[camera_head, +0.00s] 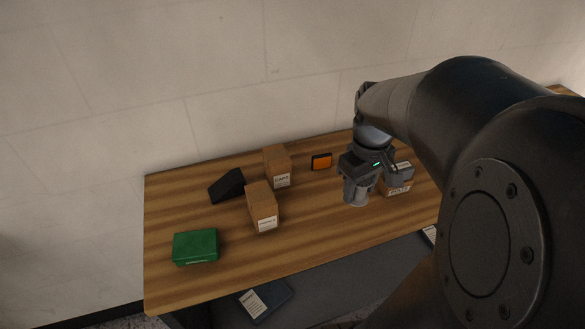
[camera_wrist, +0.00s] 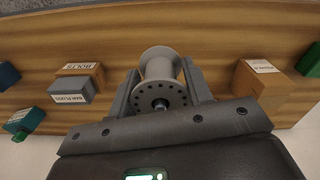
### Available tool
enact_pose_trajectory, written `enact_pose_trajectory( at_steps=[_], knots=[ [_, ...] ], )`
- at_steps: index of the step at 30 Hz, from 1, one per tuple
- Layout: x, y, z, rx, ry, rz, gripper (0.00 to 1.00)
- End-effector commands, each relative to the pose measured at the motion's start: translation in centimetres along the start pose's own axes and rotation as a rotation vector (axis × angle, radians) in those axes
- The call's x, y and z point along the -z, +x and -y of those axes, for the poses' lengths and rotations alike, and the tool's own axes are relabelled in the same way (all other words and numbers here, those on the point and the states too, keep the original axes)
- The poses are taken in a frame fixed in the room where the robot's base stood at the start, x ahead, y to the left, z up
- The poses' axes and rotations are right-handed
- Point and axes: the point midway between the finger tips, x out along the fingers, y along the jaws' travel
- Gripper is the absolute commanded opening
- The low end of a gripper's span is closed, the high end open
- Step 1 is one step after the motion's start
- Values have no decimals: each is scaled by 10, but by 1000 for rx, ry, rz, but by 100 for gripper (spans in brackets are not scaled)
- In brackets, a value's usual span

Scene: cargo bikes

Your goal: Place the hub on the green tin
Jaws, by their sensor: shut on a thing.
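The hub (camera_wrist: 160,78) is a grey spool with a flange at each end and a ring of holes in the nearer flange. My gripper (camera_wrist: 158,88) is shut on it, one finger on each side. In the head view, the hub (camera_head: 359,202) shows partly below my gripper (camera_head: 362,190), over the right part of the table; I cannot tell whether it touches the wood. The green tin (camera_head: 195,247) is a closed box lying at the table's front left, well apart from my gripper. Its edge also shows at the far right of the wrist view (camera_wrist: 311,60). Its top is bare.
Two cardboard boxes (camera_head: 262,206) (camera_head: 277,166), a black wedge-shaped thing (camera_head: 227,186) and an orange-faced box (camera_head: 321,161) stand between hub and tin. A bolts box (camera_wrist: 83,72) with a grey box (camera_wrist: 70,90) is beside my gripper. The front middle of the table is clear.

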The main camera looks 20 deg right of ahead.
Motion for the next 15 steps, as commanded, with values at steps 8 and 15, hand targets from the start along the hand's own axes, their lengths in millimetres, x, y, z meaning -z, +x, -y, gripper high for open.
enact_pose_trajectory(
  at_steps=[8, 15],
  knots=[
    [9, -5, 10, 0, -56, 0, 19],
    [51, -14, 63, -1, -271, 1, 19]
  ],
)
